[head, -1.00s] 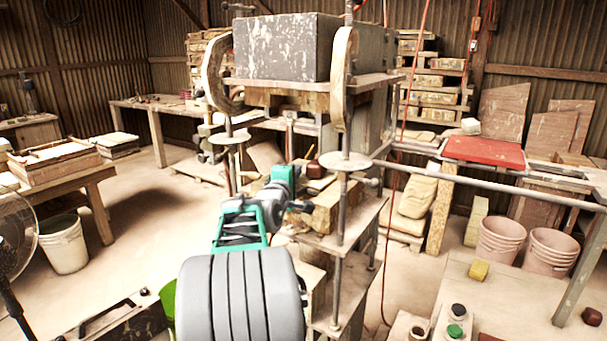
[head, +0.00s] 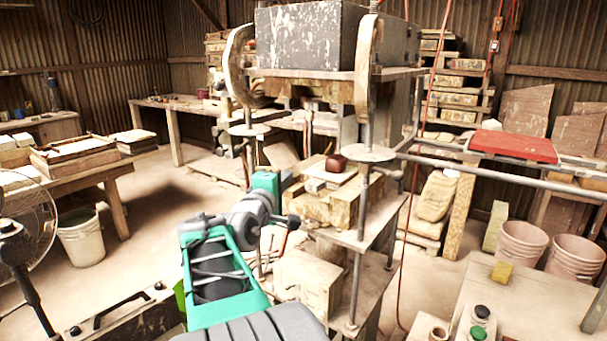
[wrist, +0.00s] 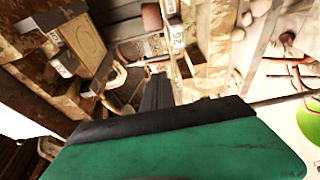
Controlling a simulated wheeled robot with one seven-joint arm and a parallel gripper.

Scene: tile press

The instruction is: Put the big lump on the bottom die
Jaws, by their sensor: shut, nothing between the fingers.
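The big lump (head: 336,163), reddish brown and rounded, sits on the pale top of the bottom die (head: 318,185) inside the press. In the wrist view the lump (wrist: 152,18) shows at the top edge, beyond my fingertips and apart from them. My gripper (wrist: 157,82) is shut and empty, its dark fingers together in front of the green hand. In the head view my green hand (head: 266,184) is left of the die, with its fingers not clearly visible.
The press's upper block (head: 300,45) hangs over the die, with upright rods (head: 362,240) at the front. A pale block (head: 308,280) stands below. A red board (head: 514,146) and two buckets (head: 522,243) are at the right. Open floor lies at the left.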

